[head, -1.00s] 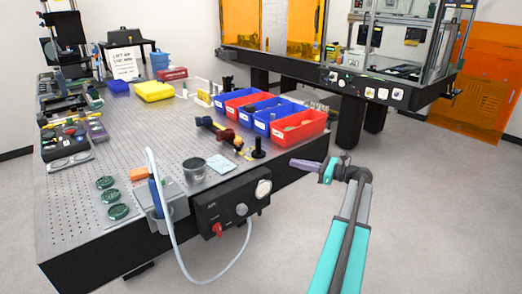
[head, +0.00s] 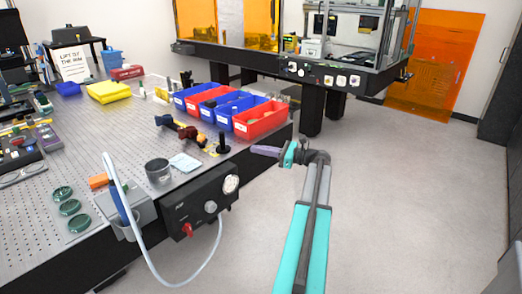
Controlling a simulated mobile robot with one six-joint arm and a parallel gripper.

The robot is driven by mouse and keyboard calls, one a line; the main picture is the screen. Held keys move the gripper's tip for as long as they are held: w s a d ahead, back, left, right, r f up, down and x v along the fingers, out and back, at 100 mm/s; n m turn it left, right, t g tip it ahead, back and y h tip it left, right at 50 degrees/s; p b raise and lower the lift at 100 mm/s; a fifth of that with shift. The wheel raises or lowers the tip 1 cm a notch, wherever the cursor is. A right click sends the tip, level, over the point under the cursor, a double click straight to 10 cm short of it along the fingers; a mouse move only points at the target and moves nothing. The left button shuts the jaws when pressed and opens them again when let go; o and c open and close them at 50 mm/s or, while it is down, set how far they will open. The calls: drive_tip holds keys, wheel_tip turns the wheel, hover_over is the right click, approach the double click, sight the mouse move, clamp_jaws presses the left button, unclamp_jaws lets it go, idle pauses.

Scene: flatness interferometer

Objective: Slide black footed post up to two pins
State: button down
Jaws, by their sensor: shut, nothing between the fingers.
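The black footed post (head: 223,144) stands upright near the right front edge of the optical table (head: 115,140), with its wide foot on the tabletop. A small yellow patch shows at its foot; I cannot make out the two pins. My gripper (head: 256,150), with purple-grey fingers beside a teal part, is shut and empty. In the picture it is just right of the post, apart from it, by the table's edge. The fingers point left toward the post.
Red and blue bins (head: 262,119) stand in a row behind the post. A control box (head: 200,201) is on the table's front. Floor at right is clear.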

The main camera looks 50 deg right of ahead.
sight(234, 151)
drive_tip(key=p+x, duration=0.1)
drive_tip(key=x, duration=1)
drive_tip(key=shift+p, duration=0.4)
drive_tip(key=shift+d, duration=0.2)
